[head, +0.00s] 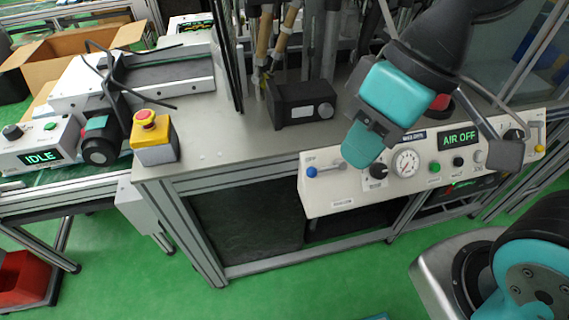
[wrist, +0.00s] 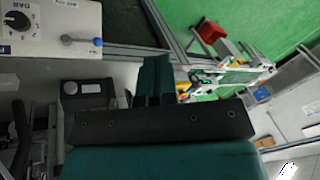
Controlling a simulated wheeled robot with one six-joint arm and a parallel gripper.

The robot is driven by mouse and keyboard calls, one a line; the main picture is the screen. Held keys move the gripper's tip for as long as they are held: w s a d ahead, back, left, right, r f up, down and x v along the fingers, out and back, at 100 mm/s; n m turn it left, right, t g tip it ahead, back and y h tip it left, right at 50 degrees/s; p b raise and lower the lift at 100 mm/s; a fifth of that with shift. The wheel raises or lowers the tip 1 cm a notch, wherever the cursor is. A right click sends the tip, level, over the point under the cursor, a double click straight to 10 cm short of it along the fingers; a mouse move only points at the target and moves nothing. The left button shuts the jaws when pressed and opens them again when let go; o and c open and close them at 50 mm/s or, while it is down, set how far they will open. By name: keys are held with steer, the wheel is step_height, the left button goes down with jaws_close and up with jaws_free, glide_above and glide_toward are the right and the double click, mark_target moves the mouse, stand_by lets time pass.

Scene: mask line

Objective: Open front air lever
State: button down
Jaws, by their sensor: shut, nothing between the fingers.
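A white air panel (head: 330,205) hangs on the front of the workbench. At its left end is a lever with a blue knob (head: 312,172), lying sideways along the panel; it also shows in the wrist view (wrist: 98,42). At its right end is a lever with a yellow knob (head: 540,148). Which of these is the front lever I cannot tell. The display (head: 459,138) reads AIR OFF. My gripper (head: 359,154) is shut and empty, in front of the panel's upper edge, right of the blue lever in the picture. In the wrist view my fingers (wrist: 155,78) are together, apart from the lever.
The panel also carries a black rotary knob (head: 376,170), a gauge (head: 405,163) and a green button (head: 434,167). A black box (head: 300,104) stands on the bench behind. A red emergency stop (head: 146,118) on a yellow box is at left. Green floor in front is open.

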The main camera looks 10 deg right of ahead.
steer(key=shift+a, duration=0.15)
steer(key=w+d+f+m+h, duration=0.1)
steer(key=w+f+m, duration=0.1)
steer(key=w, duration=0.5)
steer(key=w+d+f+m+h+b, duration=0.1)
steer(key=w+f+m+h, duration=0.1)
steer(key=w+f, duration=0.3)
steer(key=w+d+f+m+g+h, duration=0.1)
steer(key=w+d+f+m, duration=0.1)
steer(key=w, duration=0.9)
steer(key=shift+f+m, duration=0.4)
steer(key=shift+f, duration=0.3)
steer(key=shift+s+d+f, duration=0.1)
